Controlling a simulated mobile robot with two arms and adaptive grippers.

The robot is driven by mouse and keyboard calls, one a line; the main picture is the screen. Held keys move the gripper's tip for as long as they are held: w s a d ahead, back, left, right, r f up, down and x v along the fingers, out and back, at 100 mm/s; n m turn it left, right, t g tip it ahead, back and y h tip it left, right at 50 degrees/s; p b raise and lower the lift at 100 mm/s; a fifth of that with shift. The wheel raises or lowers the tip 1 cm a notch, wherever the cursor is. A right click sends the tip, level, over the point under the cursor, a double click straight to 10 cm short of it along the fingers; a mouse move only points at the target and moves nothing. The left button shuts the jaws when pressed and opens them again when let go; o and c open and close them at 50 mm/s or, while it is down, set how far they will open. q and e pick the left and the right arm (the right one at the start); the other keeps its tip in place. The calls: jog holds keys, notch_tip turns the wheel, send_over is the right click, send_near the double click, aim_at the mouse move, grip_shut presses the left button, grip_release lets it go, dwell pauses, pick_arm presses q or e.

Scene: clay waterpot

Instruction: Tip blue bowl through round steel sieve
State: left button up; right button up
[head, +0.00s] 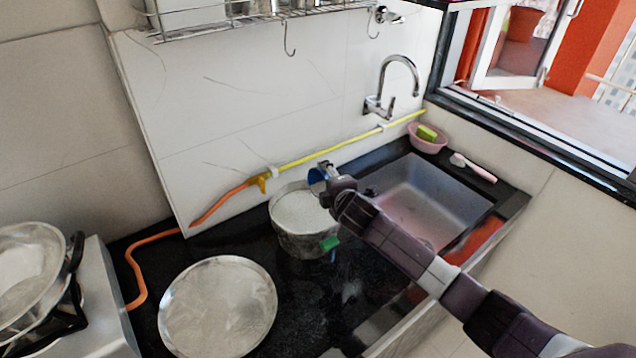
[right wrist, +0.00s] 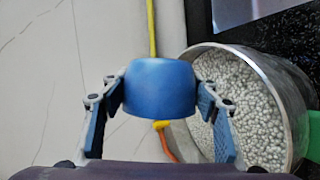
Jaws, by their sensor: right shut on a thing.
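My right gripper (head: 328,186) is shut on the blue bowl (head: 316,176), holding it in the air by the back right rim of a steel vessel. In the right wrist view the bowl (right wrist: 160,88) sits between both fingers, its plain outer side showing; its inside is hidden. The round steel vessel (head: 301,246) stands on the black counter, full of white grains, with a green tab at its front right. The vessel (right wrist: 296,78) also shows right of the bowl in the right wrist view. I cannot tell if it is the sieve. My left gripper is out of view.
A round, flat-looking steel dish (head: 218,306) lies on the counter front left. A steel pan (head: 28,268) sits on the stove at far left. A sink (head: 425,200), pink bowl (head: 427,145) and tap (head: 388,86) are to the right. A yellow-orange hose (head: 320,153) runs behind the vessel.

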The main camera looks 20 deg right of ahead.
dwell(0.5)
jog(key=shift+a+r+n+t+h, duration=0.2)
jog(key=shift+n+t+h, duration=0.1)
jog(key=shift+n, duration=0.1)
jog(key=shift+s, duration=0.1)
dwell(0.4)
jog(key=shift+a+r+n+h+b, duration=0.15)
jog(key=shift+a+n+h+b, duration=0.15)
jog(key=shift+n, duration=0.2)
jog(key=shift+t, duration=0.3)
jog(key=shift+s+a+b, duration=0.15)
jog(key=shift+b, duration=0.2)
jog(key=shift+r+n+h, duration=0.15)
jog(key=shift+n+h, duration=0.15)
jog(key=shift+n, duration=0.1)
